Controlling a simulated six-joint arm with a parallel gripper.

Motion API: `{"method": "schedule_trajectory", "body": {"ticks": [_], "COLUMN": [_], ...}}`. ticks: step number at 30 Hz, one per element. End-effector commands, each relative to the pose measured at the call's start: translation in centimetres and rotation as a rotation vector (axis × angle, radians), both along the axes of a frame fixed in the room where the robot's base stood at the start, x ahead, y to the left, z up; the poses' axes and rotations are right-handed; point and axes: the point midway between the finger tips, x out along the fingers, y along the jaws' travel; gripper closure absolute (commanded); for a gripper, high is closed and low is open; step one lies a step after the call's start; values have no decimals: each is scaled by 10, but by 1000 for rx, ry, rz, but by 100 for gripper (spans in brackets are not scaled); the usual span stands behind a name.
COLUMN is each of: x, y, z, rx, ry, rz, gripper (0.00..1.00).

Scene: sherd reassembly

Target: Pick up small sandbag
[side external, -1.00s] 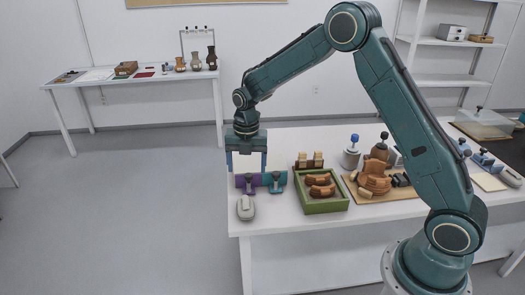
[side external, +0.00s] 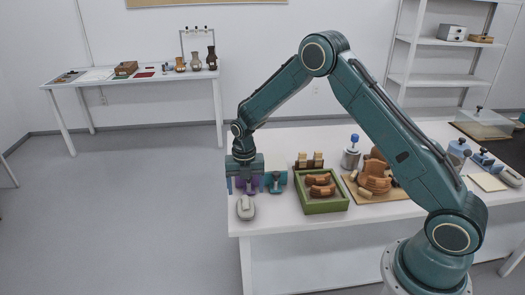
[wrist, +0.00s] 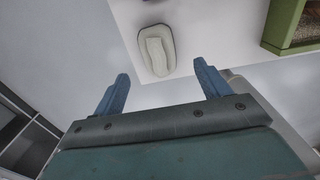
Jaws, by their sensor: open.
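The small sandbag (side external: 246,208) is a pale grey, rounded pad with a raised strip on top. It lies on the white table near its front left corner. In the wrist view the sandbag (wrist: 156,50) shows just beyond the fingertips, between their lines. My gripper (side external: 245,190) points down, open and empty, with its blue fingers apart. Whether the fingertips are level with the sandbag's top, I cannot tell.
A green tray (side external: 322,206) with brown sherds is to the right. A board (side external: 400,194) holds a brown vessel. The table's left edge is near.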

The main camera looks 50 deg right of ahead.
Motion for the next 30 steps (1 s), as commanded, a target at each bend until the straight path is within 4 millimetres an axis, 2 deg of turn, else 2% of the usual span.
{"method": "schedule_trajectory", "body": {"ticks": [3, 6, 20, 30], "x": [0, 0, 0, 1], "y": [0, 0, 1, 3], "z": [-16, -24, -37, -73], "rx": [1, 0, 0, 0], "ry": [2, 1, 1, 1], "rz": [0, 0, 0, -1], "gripper": [25, 25, 25, 25]}}
